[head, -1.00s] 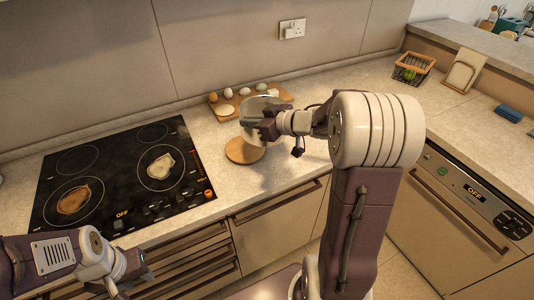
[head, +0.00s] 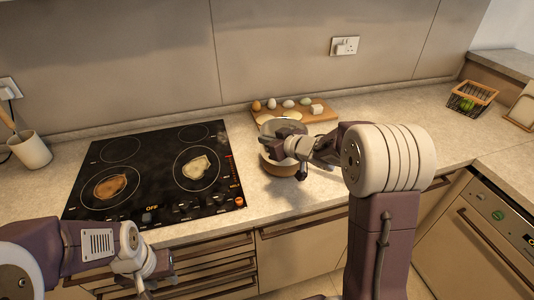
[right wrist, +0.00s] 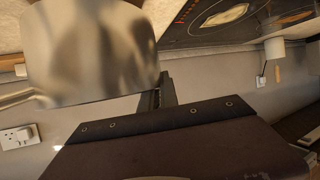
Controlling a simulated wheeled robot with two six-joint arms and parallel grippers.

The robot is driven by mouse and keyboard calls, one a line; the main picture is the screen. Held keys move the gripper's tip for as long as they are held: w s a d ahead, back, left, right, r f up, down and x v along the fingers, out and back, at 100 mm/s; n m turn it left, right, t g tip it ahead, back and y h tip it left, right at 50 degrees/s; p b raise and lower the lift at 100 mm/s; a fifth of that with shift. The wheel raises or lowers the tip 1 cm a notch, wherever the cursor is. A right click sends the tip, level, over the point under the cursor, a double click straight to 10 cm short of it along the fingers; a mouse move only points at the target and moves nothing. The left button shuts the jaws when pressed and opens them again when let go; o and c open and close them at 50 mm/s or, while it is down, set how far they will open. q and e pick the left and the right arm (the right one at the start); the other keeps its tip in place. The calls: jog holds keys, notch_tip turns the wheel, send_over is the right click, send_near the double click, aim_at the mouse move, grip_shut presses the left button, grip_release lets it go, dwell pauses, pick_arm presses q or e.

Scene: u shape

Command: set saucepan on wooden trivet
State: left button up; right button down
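The metal saucepan (head: 284,127) is upright at the end of my right arm, over the round wooden trivet (head: 278,170) on the counter right of the hob. The trivet's front edge shows below the pan; the rest is covered. I cannot tell whether the pan touches it. My right gripper (head: 277,143) is at the pan's near side and appears shut on it. In the right wrist view the pan's shiny wall (right wrist: 85,50) fills the upper left, against the finger. My left gripper (head: 147,283) is low at the front left, away from the pan; its fingers are unclear.
A black hob (head: 155,175) lies to the left. A wooden board (head: 310,114) with several eggs and other food stands close behind the pan. A wire basket (head: 472,97) is far right, and a white utensil pot (head: 30,149) far left. The counter right of the trivet is clear.

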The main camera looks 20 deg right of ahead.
aim_at(261, 148)
jog(key=shift+w+f+b, duration=0.1)
jog(key=shift+f+b, duration=0.85)
jog(key=shift+f, duration=1)
jog(key=shift+r, duration=0.1)
jog(key=c, duration=2)
grip_release()
jog(key=shift+f, duration=0.25)
jog(key=o, duration=0.4)
